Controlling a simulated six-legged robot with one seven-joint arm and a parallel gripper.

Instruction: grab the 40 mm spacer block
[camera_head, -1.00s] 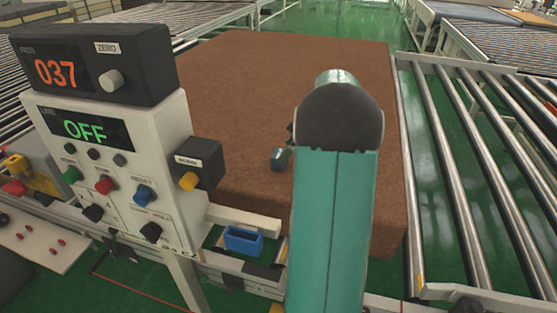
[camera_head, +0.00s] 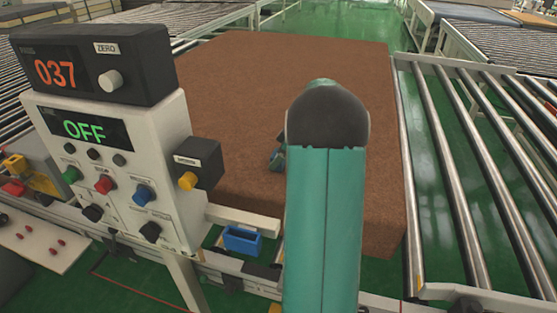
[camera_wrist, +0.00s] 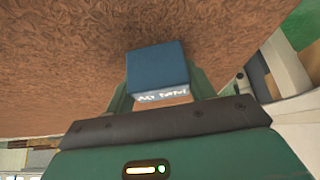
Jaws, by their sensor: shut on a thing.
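The spacer block (camera_wrist: 157,66) is a small dark blue block with white lettering on a pale lower face, too small to read surely. In the wrist view it sits between the two green fingers of my gripper (camera_wrist: 158,78), which is shut on it. Brown mattress surface lies behind the block; I cannot tell whether the block touches it. In the head view my arm covers most of the gripper, and only a small dark teal part shows at its left edge over the mattress, too small to tell block from finger.
The brown mattress (camera_head: 240,110) fills the middle, with a roller conveyor (camera_head: 470,170) on its right. A control panel (camera_head: 110,150) with displays reading 037 and OFF stands at the left. A small blue open bin (camera_head: 242,240) sits on the front rail.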

